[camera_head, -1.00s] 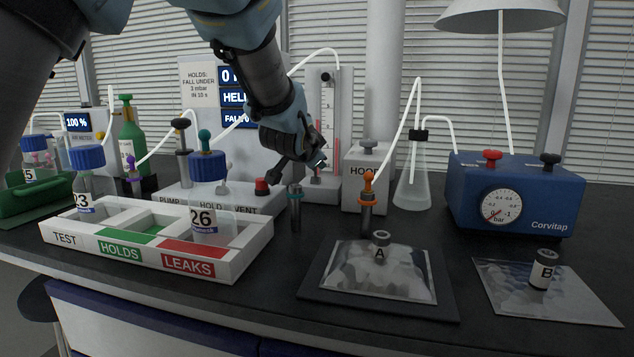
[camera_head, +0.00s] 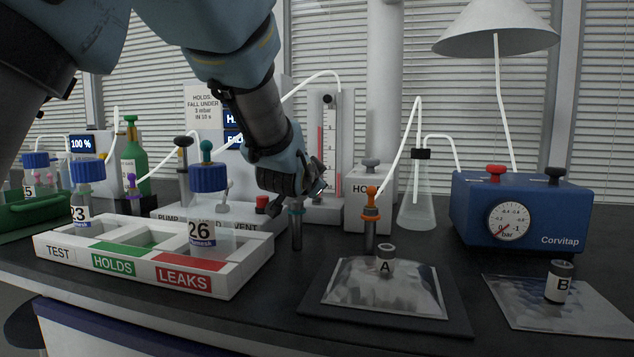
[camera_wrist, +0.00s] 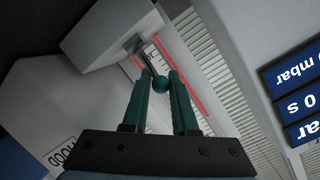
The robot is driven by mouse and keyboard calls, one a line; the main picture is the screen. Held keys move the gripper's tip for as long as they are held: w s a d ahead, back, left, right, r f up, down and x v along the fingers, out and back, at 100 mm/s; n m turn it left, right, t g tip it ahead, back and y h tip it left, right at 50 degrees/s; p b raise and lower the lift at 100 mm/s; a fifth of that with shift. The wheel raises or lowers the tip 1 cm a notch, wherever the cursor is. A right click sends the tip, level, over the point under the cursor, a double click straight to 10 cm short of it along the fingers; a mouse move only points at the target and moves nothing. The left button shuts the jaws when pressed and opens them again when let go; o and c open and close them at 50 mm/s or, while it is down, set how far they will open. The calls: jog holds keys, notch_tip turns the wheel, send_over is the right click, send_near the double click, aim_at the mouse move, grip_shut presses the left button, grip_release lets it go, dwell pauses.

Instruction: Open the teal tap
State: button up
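A teal ball knob (camera_wrist: 160,84), which I take for the teal tap's handle, sits on the end of a short grey lever (camera_wrist: 146,58) in the wrist view. The lever comes from a white block beside the red-striped scale. My gripper (camera_wrist: 160,78) is open, with its two teal fingers on either side of the knob. I cannot tell whether either finger touches it. In the head view my gripper (camera_head: 318,186) is in front of the flow meter's foot and hides the lever and knob.
A dark post with a teal ring (camera_head: 297,212) stands just below my gripper. The orange-topped post (camera_head: 370,205) and white HOOD box (camera_head: 366,190) are to the right. Bottle 26 (camera_head: 208,178) stands in the white tray (camera_head: 245,270) at left. Sample A's pad (camera_head: 452,320) lies in front.

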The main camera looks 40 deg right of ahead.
jog(key=o, duration=0.4)
jog(key=shift+w+a, duration=0.1)
jog(key=shift+w, duration=0.1)
jog(key=shift+o, duration=0.2)
jog(key=shift+s, duration=0.1)
jog(key=p+v, duration=0.2)
jog(key=v, duration=0.8)
jog(key=shift+a+p, duration=0.3)
jog(key=shift+a, duration=0.05)
jog(key=shift+s, duration=0.2)
